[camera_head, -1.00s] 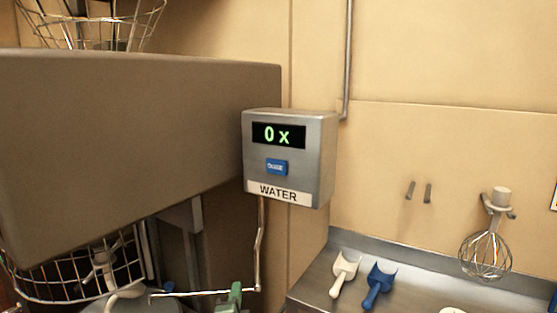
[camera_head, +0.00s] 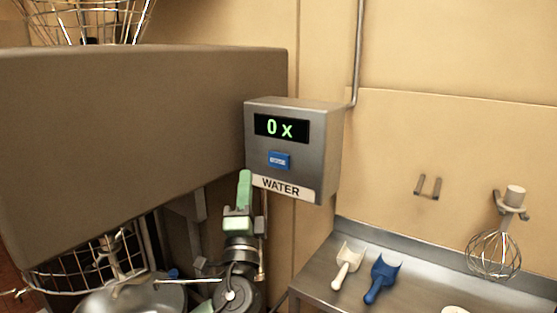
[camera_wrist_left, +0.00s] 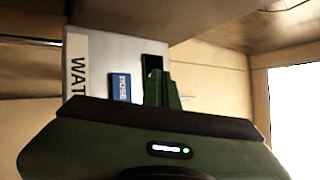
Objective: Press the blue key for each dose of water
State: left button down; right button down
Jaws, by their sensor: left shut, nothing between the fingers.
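The grey water box (camera_head: 322,150) hangs on the wall with a black display (camera_head: 281,129) reading "0 x" in green. The blue key (camera_head: 279,160) is below the display, above the WATER label. My left gripper (camera_head: 245,178) is shut and empty, its green fingers pointing up, below and left of the key and apart from it in the head view. The left wrist view shows the gripper's fingertips (camera_wrist_left: 160,85) to the right of the blue key (camera_wrist_left: 122,87), with part of the box hidden behind them. My right gripper is not in view.
A large brown mixer body (camera_head: 130,140) stands left of the box, with a wire guard and bowl (camera_head: 135,298) below. A steel shelf at right holds a white scoop (camera_head: 347,265) and a blue scoop (camera_head: 381,278). A whisk (camera_head: 495,250) hangs on the wall.

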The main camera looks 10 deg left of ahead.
pick_arm(q)
jog(key=shift+w, duration=0.15)
jog(key=b, duration=0.2)
send_near(272, 153)
notch_tip(272, 153, up, 2)
jog(key=w+a, duration=0.2)
jog(key=shift+w+d+r+b, duration=0.35)
jog(key=shift+w+b, duration=0.1)
jog(key=shift+w, duration=0.2)
dwell(1.5)
jog(key=shift+w+d+b, duration=0.15)
jog(key=shift+w+b, duration=0.25)
jog(key=shift+b, duration=0.2)
